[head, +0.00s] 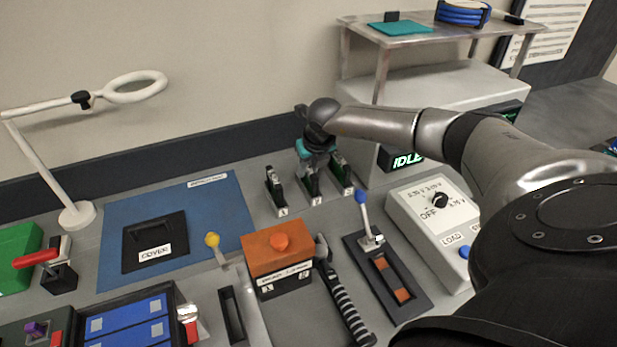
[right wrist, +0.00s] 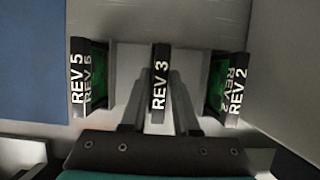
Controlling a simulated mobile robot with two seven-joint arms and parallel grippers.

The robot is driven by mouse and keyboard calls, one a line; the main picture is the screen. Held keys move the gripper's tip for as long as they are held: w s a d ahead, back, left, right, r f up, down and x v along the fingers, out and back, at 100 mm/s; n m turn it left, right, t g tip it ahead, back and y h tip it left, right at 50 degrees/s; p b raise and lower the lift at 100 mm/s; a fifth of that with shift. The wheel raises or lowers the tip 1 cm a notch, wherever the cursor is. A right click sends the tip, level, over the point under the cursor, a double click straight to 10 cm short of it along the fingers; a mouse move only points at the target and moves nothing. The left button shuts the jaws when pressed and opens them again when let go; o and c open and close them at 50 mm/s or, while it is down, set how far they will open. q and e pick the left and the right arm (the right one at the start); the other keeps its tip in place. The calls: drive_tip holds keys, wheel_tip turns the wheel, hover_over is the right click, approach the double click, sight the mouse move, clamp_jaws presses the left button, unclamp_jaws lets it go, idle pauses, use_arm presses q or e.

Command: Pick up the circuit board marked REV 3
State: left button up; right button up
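The circuit board marked REV 3 (right wrist: 160,85) stands upright in the middle of the right wrist view, its dark labelled edge towards the camera. It is the middle of three boards; REV 5 (right wrist: 78,75) is on its left and REV 2 (right wrist: 237,88) on its right. My right gripper (right wrist: 159,95) is over the middle board with one finger on each side. The fingers look open, with narrow gaps beside the board. In the head view my right gripper (head: 312,158) is above the middle of the row and partly hides that board. My left gripper is out of the picture.
The neighbouring boards stand close beside the fingers. Behind are a grey box with an IDLE display (head: 405,158) and a metal shelf (head: 440,42). A blue mat (head: 215,215), orange box (head: 275,255), hammer (head: 345,300) and lever panel (head: 385,280) lie nearer.

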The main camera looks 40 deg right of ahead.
clamp_jaws()
idle(0.4)
